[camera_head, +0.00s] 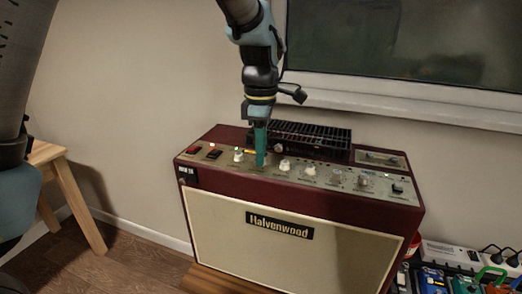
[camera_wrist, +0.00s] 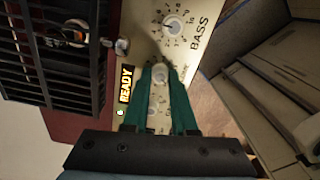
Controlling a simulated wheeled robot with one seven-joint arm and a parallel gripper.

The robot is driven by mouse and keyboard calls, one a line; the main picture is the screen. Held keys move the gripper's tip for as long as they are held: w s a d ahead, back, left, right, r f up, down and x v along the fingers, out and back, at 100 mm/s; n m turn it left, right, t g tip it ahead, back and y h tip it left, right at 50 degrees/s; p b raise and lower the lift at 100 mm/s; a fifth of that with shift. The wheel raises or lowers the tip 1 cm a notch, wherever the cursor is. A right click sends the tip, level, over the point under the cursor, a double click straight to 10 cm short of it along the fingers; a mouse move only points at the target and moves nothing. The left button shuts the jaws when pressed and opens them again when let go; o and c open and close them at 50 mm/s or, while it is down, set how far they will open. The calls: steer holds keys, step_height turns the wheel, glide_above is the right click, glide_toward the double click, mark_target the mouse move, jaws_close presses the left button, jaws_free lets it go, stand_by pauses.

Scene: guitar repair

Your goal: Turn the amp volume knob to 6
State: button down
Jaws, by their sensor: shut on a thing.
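The maroon amp (camera_head: 280,233) with a cream front stands at the middle of the head view. Its top panel carries a row of pale knobs. My gripper (camera_head: 260,164) reaches down onto this panel, pointing nearly straight down. In the wrist view its two teal fingers (camera_wrist: 160,72) are shut on a pale knob (camera_wrist: 160,70), the one beside the BASS knob (camera_wrist: 172,25). The fingers hide much of its scale and label, so I cannot read its setting. Another knob (camera_wrist: 152,112) shows between the fingers, nearer the wrist. A display (camera_wrist: 125,83) reads READY, with a green light.
A black slatted grille (camera_head: 310,139) rises behind the knobs. Red-lit switches (camera_head: 194,150) sit at the panel's left. A wooden stool (camera_head: 75,190) stands at left. Pedals (camera_head: 432,280) and a power strip (camera_head: 450,256) lie at right.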

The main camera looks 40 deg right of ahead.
steer(key=m+p, duration=0.1)
steer(key=m, duration=0.8)
steer(key=shift+p, duration=0.35)
steer(key=m, duration=0.4)
steer(key=m+p, duration=0.1)
steer(key=m, duration=0.7)
steer(key=shift+m+p, duration=0.3)
steer(key=shift+p, duration=0.1)
steer(key=m+p, duration=0.1)
steer(key=m, duration=0.3)
steer(key=shift+m, duration=0.3)
steer(key=m+p, duration=0.1)
steer(key=m, duration=0.3)
steer(key=shift+r+p, duration=0.1)
steer(key=shift+p, duration=0.25)
steer(key=shift+m+p, duration=0.75)
steer(key=shift+m, duration=1.35)
